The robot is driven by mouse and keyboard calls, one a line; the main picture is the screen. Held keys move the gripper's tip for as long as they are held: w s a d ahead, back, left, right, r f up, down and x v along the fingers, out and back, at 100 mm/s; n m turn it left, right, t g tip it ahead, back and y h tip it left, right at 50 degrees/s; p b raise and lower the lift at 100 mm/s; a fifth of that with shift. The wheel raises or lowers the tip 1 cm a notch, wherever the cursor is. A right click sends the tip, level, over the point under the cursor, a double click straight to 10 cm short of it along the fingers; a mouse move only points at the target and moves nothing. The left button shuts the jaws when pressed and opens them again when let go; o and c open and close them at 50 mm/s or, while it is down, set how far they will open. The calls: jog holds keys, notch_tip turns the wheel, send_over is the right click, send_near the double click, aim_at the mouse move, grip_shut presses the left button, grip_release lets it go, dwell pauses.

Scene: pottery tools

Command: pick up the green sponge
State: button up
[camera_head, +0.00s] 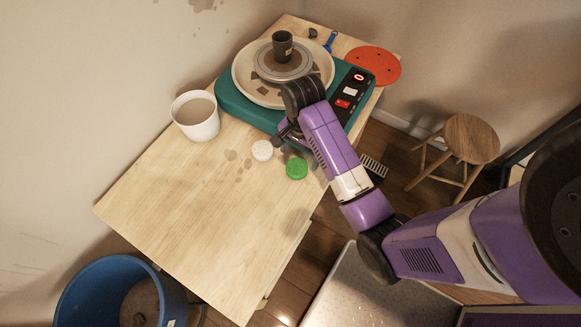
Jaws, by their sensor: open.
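The green sponge (297,169) is a small round disc lying flat on the wooden table, near its right edge. My gripper (283,137) is above the table, just up and left of the sponge in the picture, between it and the pottery wheel. Its jaws are open, small and dark in this view, and they appear apart from the sponge. My purple arm passes close to the right of the sponge, and the sponge's top is in plain view.
A white round sponge (262,151) lies just left of the green one. The teal pottery wheel (236,105) with a dark cup (283,46) stands behind. A white bucket (196,116) is at left. The front of the wooden table (207,225) is clear. A blue bin (100,285) stands below.

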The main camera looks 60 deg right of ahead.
aim_at(297, 167)
jog(key=shift+w+a+f+p, duration=0.1)
jog(key=shift+w+f+p, duration=0.1)
jog(key=shift+f, duration=1.75)
jog(key=shift+w+a+f+p, duration=0.1)
jog(key=shift+f+p, duration=0.1)
jog(key=shift+f, duration=1.7)
jog(key=c, duration=1)
